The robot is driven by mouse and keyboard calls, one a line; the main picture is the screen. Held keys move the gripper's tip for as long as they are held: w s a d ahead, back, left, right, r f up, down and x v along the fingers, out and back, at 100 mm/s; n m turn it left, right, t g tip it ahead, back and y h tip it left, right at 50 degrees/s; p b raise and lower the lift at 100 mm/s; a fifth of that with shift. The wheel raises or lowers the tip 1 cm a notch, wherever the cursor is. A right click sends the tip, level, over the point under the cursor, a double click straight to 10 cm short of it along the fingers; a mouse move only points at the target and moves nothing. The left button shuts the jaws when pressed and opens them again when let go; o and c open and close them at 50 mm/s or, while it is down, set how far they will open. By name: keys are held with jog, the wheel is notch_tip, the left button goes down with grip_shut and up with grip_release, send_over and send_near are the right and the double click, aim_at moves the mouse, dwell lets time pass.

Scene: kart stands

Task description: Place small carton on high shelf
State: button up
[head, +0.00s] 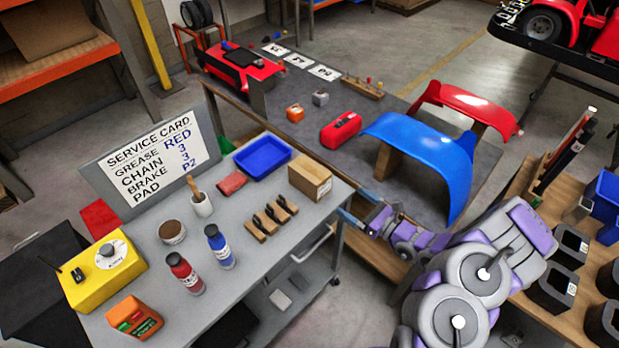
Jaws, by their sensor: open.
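The small carton (309,178), a brown cardboard box, stands on the far right corner of the grey service cart (262,285). My gripper (351,207) is open and empty, just to the right of the carton at the cart's right edge. Its fingers point left towards the carton, and I see a gap between them and the box. An orange-edged shelf (68,66) stands at the upper left with a large cardboard box (55,22) on it. I cannot tell whether it is the high shelf named.
A service card board (150,160) rises at the cart's back.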

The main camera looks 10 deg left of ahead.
aim_at(325, 183)
jog(key=b+x, duration=0.2)
jog(key=x, duration=1)
jog(key=shift+w+f, duration=0.1)
jog(key=shift+f, duration=0.05)
jog(key=x, duration=0.1)
jog(key=b+x, duration=0.1)
jog(key=x, duration=0.2)
jog(key=shift+w+a+f+b, duration=0.2)
jog(key=shift+a+f+b, duration=0.1)
jog(key=shift+a+b, duration=0.1)
jog(key=shift+w+a, duration=0.1)
jog(key=shift+a, duration=0.15)
jog(key=shift+c, duration=0.3)
jog(key=shift+d+r, duration=0.1)
jog(key=shift+r, duration=0.05)
jog(key=c, duration=1.3)
